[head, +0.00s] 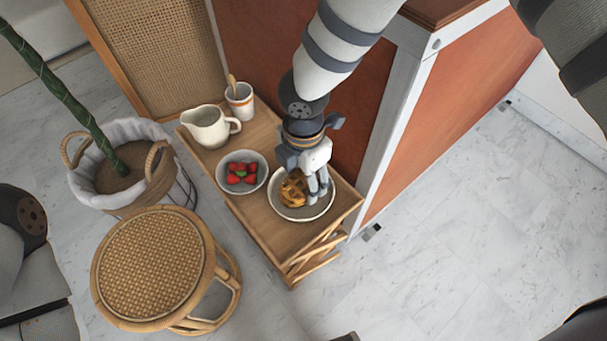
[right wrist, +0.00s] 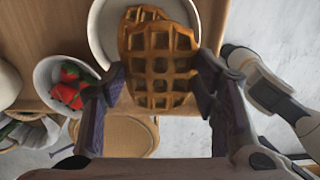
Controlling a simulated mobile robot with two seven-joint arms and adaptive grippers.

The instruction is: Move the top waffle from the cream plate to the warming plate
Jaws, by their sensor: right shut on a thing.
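The cream plate (head: 290,215) is a round dish near the right end of the wooden cart top. My right gripper (head: 318,190) is low over this plate. In the right wrist view my right gripper (right wrist: 160,90) is shut on the top waffle (right wrist: 158,65), a golden round waffle held by its sides. A second waffle (right wrist: 140,14) shows partly behind it, over the plate (right wrist: 105,30). In the head view the waffles (head: 292,188) are partly hidden by the gripper. I cannot make out a separate warming plate. My left gripper is not in view.
A bowl of strawberries (head: 242,185), a cream pitcher (head: 205,127) and a striped cup (head: 240,104) stand left of the plate on the cart (head: 278,240). A rattan stool (head: 150,265) and a basket planter (head: 125,185) stand left. An orange-brown panel (head: 450,110) borders the cart.

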